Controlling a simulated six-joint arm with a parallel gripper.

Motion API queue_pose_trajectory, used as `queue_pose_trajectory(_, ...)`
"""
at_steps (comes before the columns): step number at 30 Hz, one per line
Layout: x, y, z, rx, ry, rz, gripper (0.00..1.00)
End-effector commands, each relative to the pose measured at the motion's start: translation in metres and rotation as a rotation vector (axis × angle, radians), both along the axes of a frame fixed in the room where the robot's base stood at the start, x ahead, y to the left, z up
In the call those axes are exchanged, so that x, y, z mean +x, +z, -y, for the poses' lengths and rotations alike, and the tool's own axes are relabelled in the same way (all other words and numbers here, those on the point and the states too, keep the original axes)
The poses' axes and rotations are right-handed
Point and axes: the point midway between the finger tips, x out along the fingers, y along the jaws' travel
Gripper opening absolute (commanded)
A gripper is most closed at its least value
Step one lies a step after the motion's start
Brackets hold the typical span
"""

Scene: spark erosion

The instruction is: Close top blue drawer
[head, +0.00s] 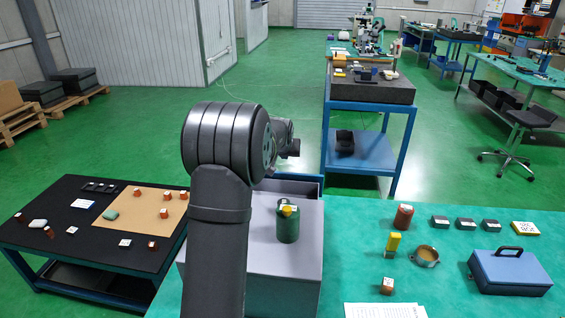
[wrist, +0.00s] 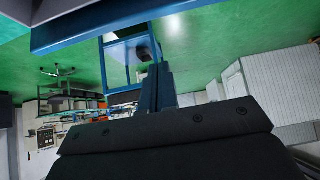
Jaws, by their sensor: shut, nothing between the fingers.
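The grey drawer cabinet (head: 262,258) stands at the left end of the teal table in the head view. A blue drawer (head: 303,177) sticks out from its far side, partly hidden by my arm. In the wrist view a blue bar with a grey part behind it, apparently the drawer front (wrist: 130,22), crosses the top, close to the camera. My gripper (wrist: 157,77) shows there with its dark fingers together and empty, apart from the bar in the picture. In the head view my arm hides the fingers; whether they touch the drawer cannot be told.
A green canister (head: 288,228) with a yellow top stands on the cabinet. The teal table (head: 460,225) holds a red can (head: 403,216), a yellow block (head: 393,243), a cup (head: 425,256) and a blue toolbox (head: 510,270). A black table (head: 110,250) stands left. Green floor lies beyond.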

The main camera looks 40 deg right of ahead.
Motion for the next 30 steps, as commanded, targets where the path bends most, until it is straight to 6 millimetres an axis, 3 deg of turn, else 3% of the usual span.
queue_pose_trajectory(9, 0.042, 0.0, 0.016, 0.173, 0.01, -0.171, 0.0)
queue_pose_trajectory(20, 0.051, 0.002, 0.013, 0.284, -0.002, -0.296, 0.0)
queue_pose_trajectory(26, 0.056, -0.019, 0.017, 0.288, -0.002, -0.3, 0.0)
queue_pose_trajectory(30, 0.062, -0.047, 0.023, 0.289, -0.002, -0.301, 0.0)
